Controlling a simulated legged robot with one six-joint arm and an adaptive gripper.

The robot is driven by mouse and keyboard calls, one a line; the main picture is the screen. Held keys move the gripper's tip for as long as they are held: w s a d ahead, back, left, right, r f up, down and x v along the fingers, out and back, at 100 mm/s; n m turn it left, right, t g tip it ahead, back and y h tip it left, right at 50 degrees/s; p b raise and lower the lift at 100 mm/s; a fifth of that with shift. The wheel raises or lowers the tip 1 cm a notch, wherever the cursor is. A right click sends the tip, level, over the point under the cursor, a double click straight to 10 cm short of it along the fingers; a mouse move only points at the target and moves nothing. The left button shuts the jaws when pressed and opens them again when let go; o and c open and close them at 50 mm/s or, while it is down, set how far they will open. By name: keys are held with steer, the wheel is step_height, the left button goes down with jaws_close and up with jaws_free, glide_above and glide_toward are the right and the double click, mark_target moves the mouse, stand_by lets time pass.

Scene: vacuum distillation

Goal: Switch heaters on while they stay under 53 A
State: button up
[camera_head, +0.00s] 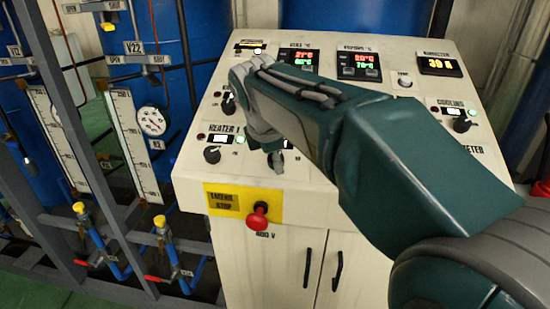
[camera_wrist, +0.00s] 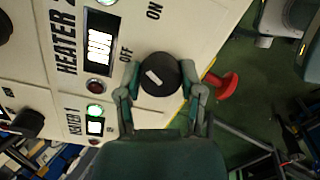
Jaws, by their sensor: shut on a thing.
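My gripper (camera_wrist: 162,98) is shut on a round black knob (camera_wrist: 160,75) with a white mark. OFF and ON are printed beside this knob, near the HEATER 2 label (camera_wrist: 66,40). In the head view my gripper (camera_head: 276,160) is at the panel front, partly hidden by my arm. The heater 2 red lamp (camera_wrist: 97,86) looks dark; a pale green lamp (camera_wrist: 107,2) is cut by the frame edge. The HEATER 1 knob (camera_head: 212,154) is to the left, and its green lamp (camera_head: 239,139) is lit. The current display (camera_head: 439,66) seems to read 39 A.
A red emergency stop button (camera_head: 258,215) sticks out just below my gripper. The cooling knob (camera_head: 461,125) is at the panel's right. Temperature displays (camera_head: 359,66) are at the back. A pipe rack with valves (camera_head: 160,225) stands left of the cabinet.

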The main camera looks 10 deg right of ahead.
steer(key=m, duration=0.5)
stand_by(0.6)
steer(key=o, duration=1.2)
steer(key=shift+f, duration=0.1)
steer(key=shift+c, duration=0.2)
steer(key=v, duration=1.2)
steer(key=shift+w, duration=0.3)
steer(key=shift+d+m, duration=0.2)
steer(key=shift+m, duration=0.1)
